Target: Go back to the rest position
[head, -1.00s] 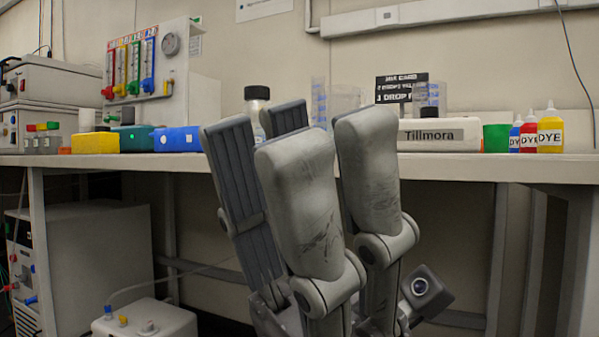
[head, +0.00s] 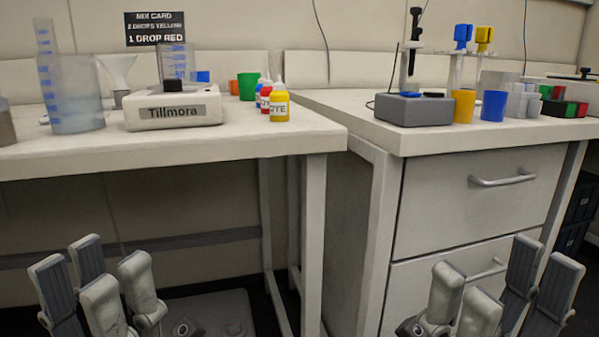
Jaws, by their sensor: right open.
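My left gripper (head: 98,278) is low in the bottom left of the head view, in front of the left bench. Its grey fingers point up and stand apart, with nothing seen between them. My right gripper (head: 502,284) is in the bottom right, in front of the drawers. Its fingers are spread wide and empty. Both grippers are below the bench tops and appear clear of everything on them.
The left bench (head: 240,134) carries a Tillmora device (head: 172,112), a clear beaker (head: 75,95) and dye bottles (head: 279,103). The drawer bench (head: 400,136) holds a grey device (head: 415,109), a yellow cup (head: 463,106) and a blue cup (head: 494,106).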

